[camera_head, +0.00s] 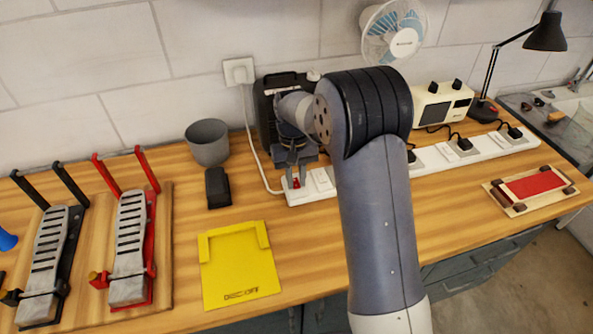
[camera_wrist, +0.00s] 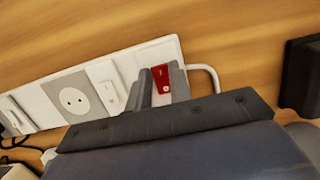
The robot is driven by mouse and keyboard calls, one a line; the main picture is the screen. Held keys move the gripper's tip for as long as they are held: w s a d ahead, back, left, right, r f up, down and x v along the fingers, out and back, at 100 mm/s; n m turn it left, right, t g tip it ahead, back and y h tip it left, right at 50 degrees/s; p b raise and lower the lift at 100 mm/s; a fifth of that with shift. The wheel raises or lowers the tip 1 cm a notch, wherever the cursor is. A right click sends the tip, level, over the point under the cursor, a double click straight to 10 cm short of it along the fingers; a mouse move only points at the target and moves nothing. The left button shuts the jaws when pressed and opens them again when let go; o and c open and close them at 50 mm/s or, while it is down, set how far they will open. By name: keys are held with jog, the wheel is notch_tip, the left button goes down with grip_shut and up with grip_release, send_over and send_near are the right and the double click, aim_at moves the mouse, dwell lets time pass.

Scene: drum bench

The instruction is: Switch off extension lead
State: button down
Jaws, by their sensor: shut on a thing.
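The white extension lead (camera_head: 430,159) lies along the back of the bench. It runs from behind my arm toward the right, with several black plugs in its sockets. Its red switch (camera_head: 296,183) is at the left end, by the cord. In the wrist view the red switch (camera_wrist: 161,78) sits between my two fingers, next to a white rocker and a grey socket (camera_wrist: 74,100). My gripper (camera_head: 294,172) points down at that end, its jaws shut on the red switch. The fingers partly hide the switch housing, and I cannot tell the switch's position.
A grey cup (camera_head: 208,143) and a black block (camera_head: 217,188) stand left of my gripper. A yellow tray (camera_head: 240,268) lies in front, with pedals (camera_head: 128,245) further left. A fan (camera_head: 390,35), radio (camera_head: 442,104) and desk lamp (camera_head: 545,32) stand behind the lead.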

jog(key=shift+w+r+g+p, duration=0.15)
jog(key=shift+g+p, duration=0.35)
jog(key=shift+p, duration=0.05)
jog(key=c, duration=1.3)
grip_release()
jog(key=b+v, duration=0.1)
jog(key=v, duration=0.9)
jog(key=shift+a+r, duration=0.15)
jog(key=shift+r, duration=0.15)
jog(key=shift+f, duration=0.15)
